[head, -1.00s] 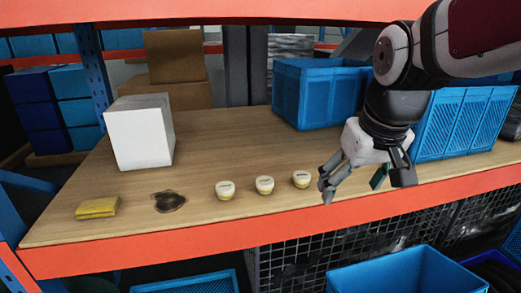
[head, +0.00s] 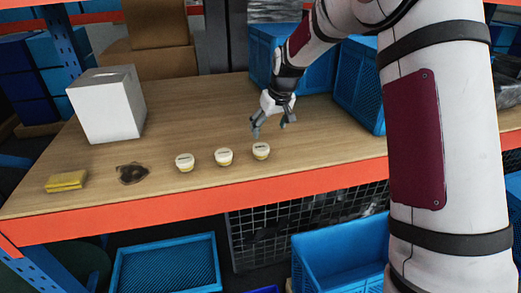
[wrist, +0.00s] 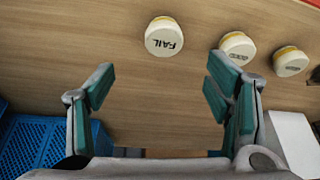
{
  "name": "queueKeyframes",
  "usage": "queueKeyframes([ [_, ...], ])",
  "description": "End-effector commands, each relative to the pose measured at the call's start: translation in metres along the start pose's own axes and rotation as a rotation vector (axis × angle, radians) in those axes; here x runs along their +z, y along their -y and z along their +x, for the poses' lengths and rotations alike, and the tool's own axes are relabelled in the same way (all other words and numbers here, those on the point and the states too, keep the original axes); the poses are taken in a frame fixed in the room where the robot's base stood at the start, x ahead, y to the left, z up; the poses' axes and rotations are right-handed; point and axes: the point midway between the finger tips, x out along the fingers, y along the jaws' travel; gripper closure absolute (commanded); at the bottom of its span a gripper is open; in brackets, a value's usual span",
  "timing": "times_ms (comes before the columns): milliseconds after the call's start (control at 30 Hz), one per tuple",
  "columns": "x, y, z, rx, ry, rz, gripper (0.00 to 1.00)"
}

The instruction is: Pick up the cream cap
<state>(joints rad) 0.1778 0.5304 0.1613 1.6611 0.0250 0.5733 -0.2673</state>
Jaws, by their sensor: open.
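Three cream caps with yellowish lower rims stand in a row on the wooden shelf top: the left cap (head: 185,162), the middle cap (head: 223,157) and the right cap (head: 261,151). The right cap shows in the wrist view with the word FAIL (wrist: 164,37), ahead of and between the fingers. The other two caps (wrist: 237,47) (wrist: 290,61) lie to its right there; their labels are too small to read. My gripper (head: 271,127) is open and empty, above the shelf just behind the right cap, apart from it.
A white box (head: 106,107) stands at the back left. Blue crates (head: 358,88) stand behind and right of my gripper. An orange beam (head: 130,222) edges the shelf's front.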

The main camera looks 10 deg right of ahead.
Motion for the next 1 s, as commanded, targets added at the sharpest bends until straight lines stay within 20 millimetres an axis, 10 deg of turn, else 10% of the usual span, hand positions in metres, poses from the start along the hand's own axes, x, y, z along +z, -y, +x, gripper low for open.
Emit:
queueKeyframes([
  [300,0.001,0.001,0.058,-0.001,0.003,0.0,0.28],
  [1000,-0.001,0.006,0.123,0.0,0.002,0.0,0.28],
])
